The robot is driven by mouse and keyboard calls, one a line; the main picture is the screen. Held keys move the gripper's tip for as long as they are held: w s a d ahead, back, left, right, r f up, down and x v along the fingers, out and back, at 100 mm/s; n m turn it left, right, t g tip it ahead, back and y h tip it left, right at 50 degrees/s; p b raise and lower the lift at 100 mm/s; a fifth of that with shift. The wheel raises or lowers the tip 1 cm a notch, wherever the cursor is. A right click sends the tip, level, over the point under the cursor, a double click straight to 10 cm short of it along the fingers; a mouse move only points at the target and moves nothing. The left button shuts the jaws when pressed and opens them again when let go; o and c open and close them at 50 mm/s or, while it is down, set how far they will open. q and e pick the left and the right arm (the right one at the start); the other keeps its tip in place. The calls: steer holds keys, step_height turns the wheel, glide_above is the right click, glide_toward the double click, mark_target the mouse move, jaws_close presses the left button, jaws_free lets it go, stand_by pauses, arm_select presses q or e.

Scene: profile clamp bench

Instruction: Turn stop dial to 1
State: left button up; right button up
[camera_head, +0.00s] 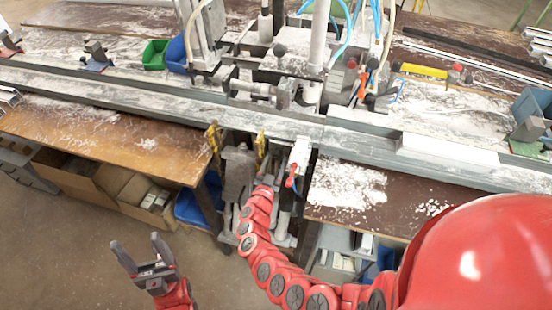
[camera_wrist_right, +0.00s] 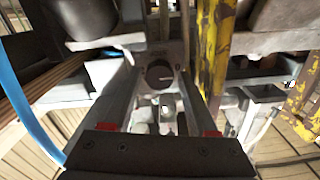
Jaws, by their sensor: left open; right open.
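The stop dial (camera_wrist_right: 160,75) shows in the right wrist view as a dark round knob with a light pointer line, on a pale plate. The plate's marks are too small to read. My right gripper (camera_wrist_right: 159,69) is open, with one finger on each side of the dial in this view; I cannot tell whether they touch it. In the head view my right arm reaches down to the gap under the rail, and the dial cannot be made out there. My left gripper (camera_head: 139,245) is open and empty above the floor at the lower left.
Yellow worn posts (camera_wrist_right: 212,45) stand close right of my right gripper in the wrist view. A blue hose (camera_wrist_right: 30,110) runs at its left. The long metal rail (camera_head: 130,103) crosses above the gap, between the wooden bench (camera_head: 90,135) and the dark bench top (camera_head: 400,195).

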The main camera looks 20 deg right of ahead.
steer(key=shift+w+d, duration=0.2)
steer(key=shift+w, duration=0.1)
jaws_close()
steer(key=shift+f+m+b, duration=0.2)
steer(key=shift+m+b, duration=0.4)
steer(key=shift+b, duration=0.3)
steer(key=m+b, duration=0.7)
steer(key=b, duration=0.2)
steer(key=shift+f+m, duration=0.15)
steer(key=shift+m, duration=0.15)
steer(key=shift+r+m+b, duration=0.15)
steer(key=shift+m+b, duration=0.65)
steer(key=shift+b, duration=0.1)
steer(key=shift+r+m+b, duration=0.15)
steer(key=shift+m+b, duration=0.65)
steer(key=shift+b, duration=0.1)
